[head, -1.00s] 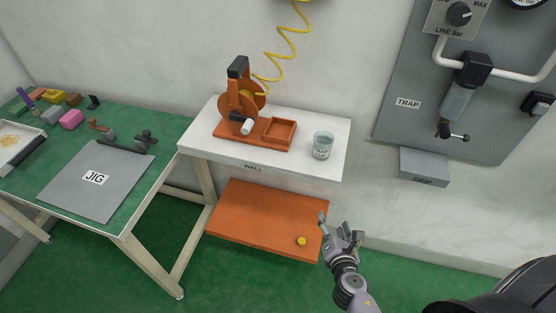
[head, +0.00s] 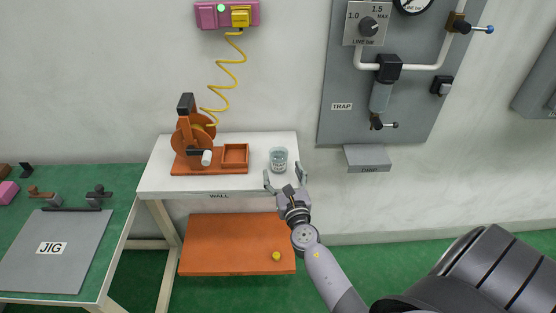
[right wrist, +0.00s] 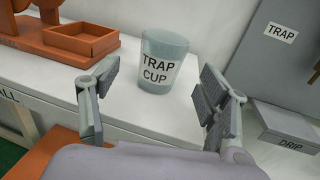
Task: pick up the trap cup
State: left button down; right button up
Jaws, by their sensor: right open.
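The trap cup (head: 279,159) is a clear, bluish cup with a white label. It stands upright near the right end of the white wall shelf (head: 160,178). In the right wrist view the trap cup (right wrist: 163,62) stands beyond the fingers, its label facing me. My right gripper (head: 286,178) is open and empty at the shelf's front edge, just short of the cup. In the right wrist view its fingers (right wrist: 158,108) are spread wide, one to each side of the cup's line, with a gap to the cup. My left gripper is not in view.
An orange wheel device (head: 190,138) with an open orange tray (head: 236,156) stands left of the cup. An orange lower shelf (head: 225,250) holds a yellow knob (head: 276,256). A grey drip ledge (head: 368,159) sits right, under the trap panel. The green jig table (head: 120,190) is left.

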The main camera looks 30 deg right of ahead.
aim_at(281, 165)
jog(key=shift+w+d, duration=0.25)
jog(key=shift+w, duration=0.35)
jog(key=x, duration=0.4)
jog(key=shift+w+d, duration=0.15)
jog(key=shift+w, duration=0.05)
jog(key=shift+w+d, duration=0.1)
jog(key=shift+w, duration=0.15)
jog(key=shift+s, duration=0.1)
jog(key=shift+c, duration=0.8)
jog(key=c, duration=0.9)
